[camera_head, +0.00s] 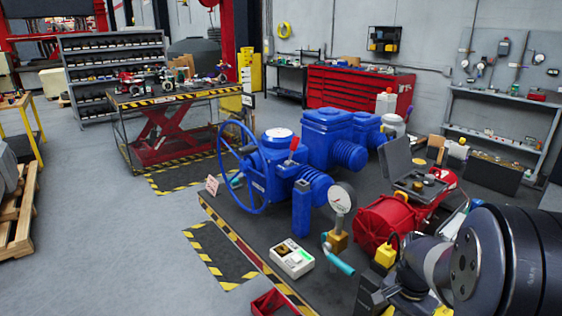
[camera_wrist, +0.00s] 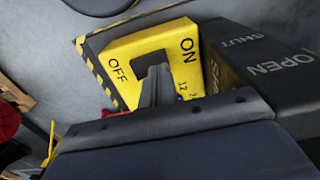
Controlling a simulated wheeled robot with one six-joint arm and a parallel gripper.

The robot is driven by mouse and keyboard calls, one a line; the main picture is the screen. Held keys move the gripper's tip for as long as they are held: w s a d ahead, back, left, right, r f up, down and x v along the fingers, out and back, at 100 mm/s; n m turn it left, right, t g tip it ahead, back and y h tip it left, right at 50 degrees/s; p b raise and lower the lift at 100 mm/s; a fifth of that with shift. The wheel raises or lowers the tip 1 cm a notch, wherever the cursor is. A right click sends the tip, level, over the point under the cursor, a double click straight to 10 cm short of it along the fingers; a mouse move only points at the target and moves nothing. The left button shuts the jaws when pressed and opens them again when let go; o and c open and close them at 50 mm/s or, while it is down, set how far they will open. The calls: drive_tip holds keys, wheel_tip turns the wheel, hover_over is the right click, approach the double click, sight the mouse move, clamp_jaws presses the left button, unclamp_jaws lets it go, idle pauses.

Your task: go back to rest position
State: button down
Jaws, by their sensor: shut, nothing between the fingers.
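My gripper (camera_wrist: 155,88) is shut and empty in the wrist view. Its fingers stand in front of a yellow plate (camera_wrist: 122,48) marked ON and OFF, partly covering it. I cannot tell whether they touch it. Beside it is a dark panel (camera_wrist: 262,85) marked OPEN and SHUT. In the head view my arm reaches in from the lower right, with the gripper low over the workbench (camera_head: 232,222). The blue valve actuator (camera_head: 275,168) with its handwheel stands left of my arm. A red actuator (camera_head: 384,222) lies just behind my arm.
A pressure gauge (camera_head: 341,198) with a teal lever and a small white box (camera_head: 291,259) with a green button stand left of the gripper. An open grey case (camera_head: 408,165) sits behind the red actuator.

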drive_tip(key=shift+f+b, duration=0.35)
drive_tip(key=shift+f, duration=0.45)
drive_tip(key=shift+r, duration=0.2)
